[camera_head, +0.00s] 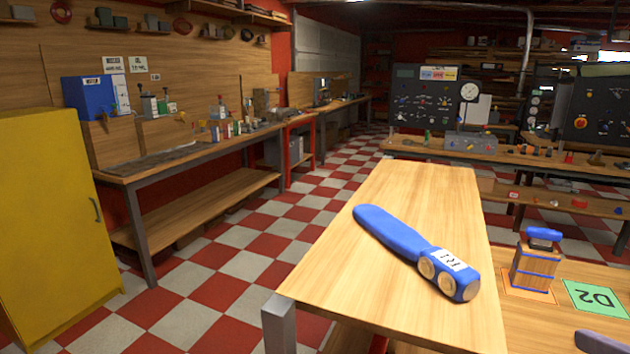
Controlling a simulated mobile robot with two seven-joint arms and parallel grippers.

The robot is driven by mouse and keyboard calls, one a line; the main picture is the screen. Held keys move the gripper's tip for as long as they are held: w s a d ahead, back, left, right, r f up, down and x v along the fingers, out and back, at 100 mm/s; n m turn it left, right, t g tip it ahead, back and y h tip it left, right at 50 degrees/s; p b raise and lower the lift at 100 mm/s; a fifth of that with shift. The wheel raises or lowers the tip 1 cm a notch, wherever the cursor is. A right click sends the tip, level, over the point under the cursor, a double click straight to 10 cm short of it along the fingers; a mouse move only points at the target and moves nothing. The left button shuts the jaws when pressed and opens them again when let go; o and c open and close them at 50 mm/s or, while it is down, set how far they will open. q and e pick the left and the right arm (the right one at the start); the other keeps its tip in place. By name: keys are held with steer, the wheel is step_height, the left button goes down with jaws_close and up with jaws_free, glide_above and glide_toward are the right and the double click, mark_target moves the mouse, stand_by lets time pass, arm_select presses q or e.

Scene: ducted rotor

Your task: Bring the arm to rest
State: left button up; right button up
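Neither of my grippers can be made out in the head view. A long blue part (397,234) lies on the wooden table (350,262) in front of me. It has a rounded far end, a white label and two round copper-coloured faces at its near end. Nothing touches it from above. A wooden block with blue bands and a blue top (535,264) stands upright on an orange-edged mat to the right. A dark grey-blue rounded shape (600,343) is cut off at the lower right corner; I cannot tell what it is.
A green mat marked D2 (597,299) lies beside the banded block. A yellow cabinet (50,215) stands at the left. A long workbench (150,177) with tools runs along the left wall. Benches with instrument panels (425,98) stand behind. The checkered floor between is clear.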

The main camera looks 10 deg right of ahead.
steer(key=s+a+f+n+g+y+p, duration=0.2)
steer(key=s+a+f+n+g+y, duration=0.45)
steer(key=s+a, duration=0.5)
step_height(320, 180, up, 32)
steer(key=w+h+p, duration=0.1)
steer(key=p, duration=3.1)
steer(key=shift+w+d+r+m, duration=0.15)
steer(key=shift+d+r+m, duration=0.1)
steer(key=shift+m, duration=0.1)
